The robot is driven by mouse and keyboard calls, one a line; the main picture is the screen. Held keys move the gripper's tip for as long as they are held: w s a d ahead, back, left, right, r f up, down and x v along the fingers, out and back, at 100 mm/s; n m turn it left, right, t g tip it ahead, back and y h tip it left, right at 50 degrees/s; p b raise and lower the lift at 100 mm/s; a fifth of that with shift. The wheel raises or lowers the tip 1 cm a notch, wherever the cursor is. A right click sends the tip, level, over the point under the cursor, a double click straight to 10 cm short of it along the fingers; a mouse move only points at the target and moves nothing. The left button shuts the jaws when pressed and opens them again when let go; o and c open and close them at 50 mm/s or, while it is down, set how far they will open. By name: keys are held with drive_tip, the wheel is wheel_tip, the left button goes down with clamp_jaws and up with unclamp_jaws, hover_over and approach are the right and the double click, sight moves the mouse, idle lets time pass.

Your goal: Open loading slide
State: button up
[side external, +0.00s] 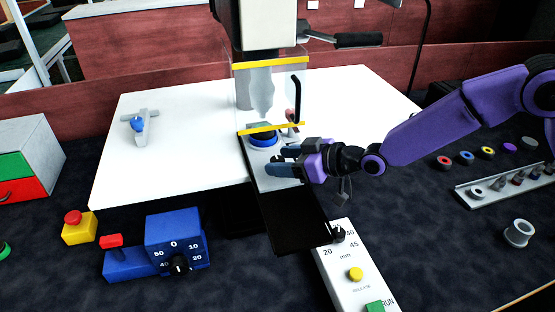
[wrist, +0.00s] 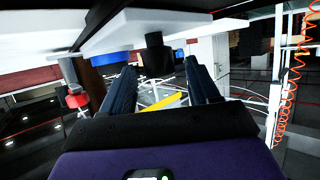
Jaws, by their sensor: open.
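The loading slide is seen in the side external view as a narrow grey plate (side external: 268,182) under the press-like machine (side external: 268,40); a black strip (side external: 290,222) runs forward from it. A blue ring with a dark centre (side external: 263,138) sits at the plate's back end. My gripper (side external: 274,163) comes in from the right, low over the grey plate, its dark blue fingers apart and pointing left. In the wrist view my gripper (wrist: 162,70) is open, with a dark knob-like cylinder (wrist: 157,52) between and beyond the fingertips. Contact cannot be told; the fingers hide part of the plate.
A clear guard with yellow edges (side external: 270,95) and a black handle (side external: 296,98) stands just behind my gripper. A white control panel (side external: 352,272) is at the front, a blue dial box (side external: 175,240) front left. A rail of small parts (side external: 505,185) lies right.

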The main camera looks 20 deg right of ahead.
drive_tip(key=shift+x, duration=1.05)
clamp_jaws()
drive_tip(key=s, duration=2.1)
drive_tip(key=shift+s, duration=0.3)
unclamp_jaws()
drive_tip(key=shift+d, duration=0.1)
drive_tip(key=v, duration=1.7)
